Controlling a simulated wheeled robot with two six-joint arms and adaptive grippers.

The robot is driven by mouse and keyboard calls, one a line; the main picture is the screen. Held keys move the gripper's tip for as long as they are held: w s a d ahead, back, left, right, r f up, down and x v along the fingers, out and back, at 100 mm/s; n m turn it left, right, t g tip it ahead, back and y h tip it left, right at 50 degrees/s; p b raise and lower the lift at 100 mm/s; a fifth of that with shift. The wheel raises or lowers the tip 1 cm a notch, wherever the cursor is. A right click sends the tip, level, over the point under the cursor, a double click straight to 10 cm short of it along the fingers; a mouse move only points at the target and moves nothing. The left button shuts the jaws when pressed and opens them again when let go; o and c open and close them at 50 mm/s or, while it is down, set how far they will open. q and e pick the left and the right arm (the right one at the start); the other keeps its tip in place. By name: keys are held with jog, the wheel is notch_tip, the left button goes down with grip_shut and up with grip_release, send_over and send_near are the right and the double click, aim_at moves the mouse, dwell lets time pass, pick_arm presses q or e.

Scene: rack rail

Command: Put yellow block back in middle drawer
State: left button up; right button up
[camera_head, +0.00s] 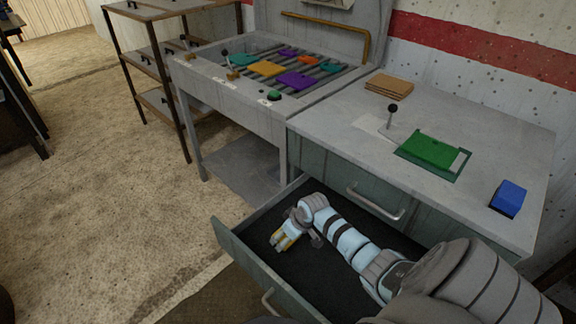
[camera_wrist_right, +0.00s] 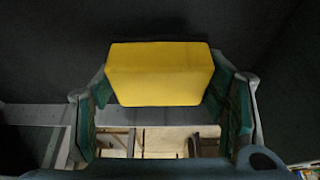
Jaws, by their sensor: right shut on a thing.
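The yellow block (camera_wrist_right: 160,73) is between the fingers of my right gripper in the right wrist view, with dark surface around it. In the head view my right gripper (camera_head: 285,240) reaches down inside an open drawer (camera_head: 240,248), near its left part, and only a little yellow shows at the fingers. My right gripper is shut on the block. I cannot tell whether the block touches the drawer floor. The open drawer has a dark, otherwise empty-looking floor and lies below a closed drawer with a handle (camera_head: 378,205). My left gripper is not in view.
A rail console (camera_head: 232,93) with coloured blocks stands to the left. The floor left of the drawer is clear.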

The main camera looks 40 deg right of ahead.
notch_tip(320, 180, down, 2)
jog(key=shift+f+b, duration=0.25)
jog(key=shift+b, duration=0.05)
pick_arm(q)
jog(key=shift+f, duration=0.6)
pick_arm(e)
jog(key=shift+r, duration=0.1)
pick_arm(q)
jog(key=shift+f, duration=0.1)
pick_arm(e)
jog(key=o, duration=1.5)
jog(key=shift+r, duration=0.2)
pick_arm(q)
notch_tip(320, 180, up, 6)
jog(key=p, duration=0.6)
pick_arm(e)
jog(key=v, duration=1.1)
jog(key=shift+s+r, duration=0.2)
jog(key=shift+r, duration=0.15)
